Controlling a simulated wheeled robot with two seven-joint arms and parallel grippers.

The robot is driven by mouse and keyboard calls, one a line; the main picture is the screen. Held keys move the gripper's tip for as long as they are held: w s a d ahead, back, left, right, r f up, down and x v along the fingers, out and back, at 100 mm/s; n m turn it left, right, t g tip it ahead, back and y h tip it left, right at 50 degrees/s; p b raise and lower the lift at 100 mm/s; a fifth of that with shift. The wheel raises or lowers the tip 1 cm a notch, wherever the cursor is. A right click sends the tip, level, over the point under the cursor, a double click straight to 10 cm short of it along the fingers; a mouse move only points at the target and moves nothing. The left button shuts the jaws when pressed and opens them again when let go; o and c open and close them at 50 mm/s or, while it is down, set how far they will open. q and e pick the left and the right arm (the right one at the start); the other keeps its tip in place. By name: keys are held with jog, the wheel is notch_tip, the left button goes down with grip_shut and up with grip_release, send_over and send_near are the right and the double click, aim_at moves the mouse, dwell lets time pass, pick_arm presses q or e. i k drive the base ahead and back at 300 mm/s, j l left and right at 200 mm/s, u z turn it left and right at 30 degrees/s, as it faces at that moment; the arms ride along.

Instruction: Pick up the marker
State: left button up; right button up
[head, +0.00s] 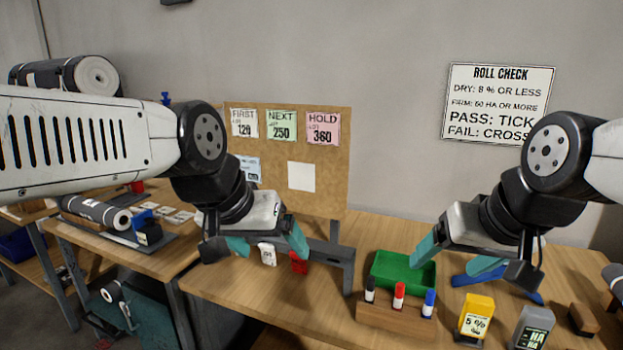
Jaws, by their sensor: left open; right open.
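Three markers stand upright in a wooden block (395,314) near the front of the table: one with a black cap (370,290), one with a red cap (399,295) and one with a blue cap (429,303). My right gripper (455,260) is open and empty, with its teal fingers above and to the right of the block, near the green tray. My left gripper (267,243) is open, with its teal fingers to the left of the block, in front of the board. Neither gripper touches a marker.
A green tray (382,276) sits behind the block. A yellow meter (476,316) and a grey meter (532,328) stand to its right, with a small brown block (583,319) beyond. A grey bracket (338,260) stands left. The tabletop front left (260,300) is clear.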

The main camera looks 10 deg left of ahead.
aim_at(371, 279)
jog(key=z, duration=0.7)
jog(key=j+z, duration=0.9)
jog(key=k+j+z, duration=0.2)
jog(key=j+z, duration=0.25)
jog(key=k+j, duration=0.2)
jog(key=j, duration=0.2)
jog(key=k+j+z, duration=0.1)
jog(key=j, duration=0.25)
jog(key=k+j, duration=0.25)
jog(key=j, duration=0.15)
jog(key=k+j+z, duration=0.1)
jog(key=j, duration=0.25)
jog(key=k, duration=0.1)
